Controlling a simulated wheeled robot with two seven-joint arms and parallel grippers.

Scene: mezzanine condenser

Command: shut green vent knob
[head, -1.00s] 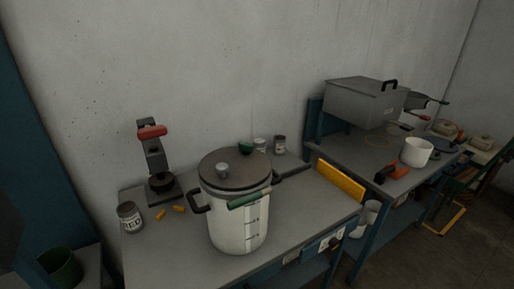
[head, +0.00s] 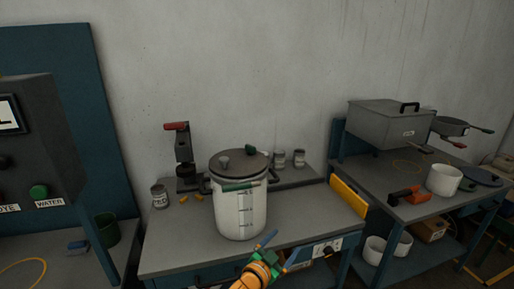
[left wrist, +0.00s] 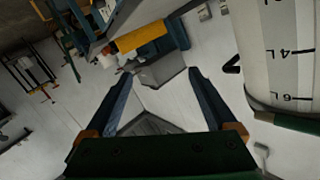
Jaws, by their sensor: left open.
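A tall white pot (head: 239,216) with litre marks stands on the grey bench under a dark lid. A grey knob (head: 223,163) sits on the lid. A small knob (head: 250,151) shows at the lid's back edge; its green colour is hard to make out now. A green bar handle (head: 240,186) crosses the pot's upper front. My left gripper (head: 284,244) is open and empty in front of the pot, low and to its right. The left wrist view shows its spread fingers (left wrist: 160,73) with the pot (left wrist: 282,50) at the right. My right gripper is out of view.
A control panel (head: 35,135) with a green WATER button is far left. A yellow guard (head: 348,197) edges the bench's right side.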

